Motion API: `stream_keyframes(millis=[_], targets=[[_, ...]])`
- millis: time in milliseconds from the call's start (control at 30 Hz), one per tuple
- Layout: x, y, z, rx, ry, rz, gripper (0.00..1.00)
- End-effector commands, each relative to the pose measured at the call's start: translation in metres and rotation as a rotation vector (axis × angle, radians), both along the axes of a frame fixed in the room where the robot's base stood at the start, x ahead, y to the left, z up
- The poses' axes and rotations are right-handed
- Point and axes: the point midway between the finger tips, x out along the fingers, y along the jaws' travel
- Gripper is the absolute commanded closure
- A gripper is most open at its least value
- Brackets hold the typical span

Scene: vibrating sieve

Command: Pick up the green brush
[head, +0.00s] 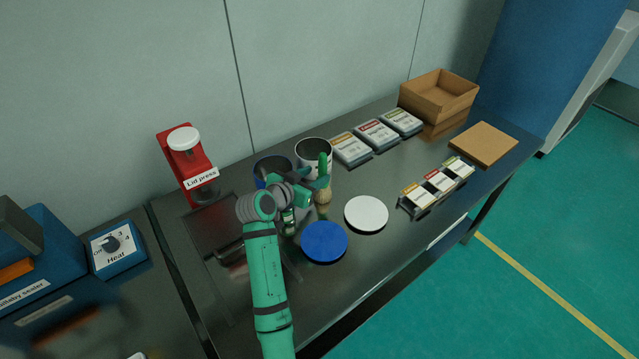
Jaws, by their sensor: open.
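The green brush (323,165) stands upright on the dark metal table, handle up and tan bristles down. My gripper (318,185) is open at the brush, near the lower part of its handle. Its green fingers overlap the brush in the picture, so I cannot tell whether they are around it or just beside it. Part of the brush's lower handle is hidden by the gripper.
A dark blue-sided container (268,170) and a white container (314,150) stand behind the gripper. A blue disc (324,242) and white disc (366,214) lie in front. A red lid press (184,160) stands left. Labelled packs and a cardboard box (438,100) are right.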

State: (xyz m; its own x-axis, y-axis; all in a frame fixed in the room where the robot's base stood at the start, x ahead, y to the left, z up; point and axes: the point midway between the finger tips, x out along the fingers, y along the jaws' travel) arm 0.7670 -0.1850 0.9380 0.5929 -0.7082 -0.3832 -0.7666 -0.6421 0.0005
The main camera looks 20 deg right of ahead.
Motion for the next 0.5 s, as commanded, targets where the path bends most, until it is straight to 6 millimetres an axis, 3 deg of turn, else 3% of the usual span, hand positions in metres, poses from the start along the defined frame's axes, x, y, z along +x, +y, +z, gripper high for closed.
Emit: stream_keyframes(millis=[100, 500], targets=[[0.009, -0.015, -0.007, 0.000, 0.001, -0.005, 0.57], [0.026, -0.038, -0.027, 0.000, 0.003, -0.001, 0.57]])
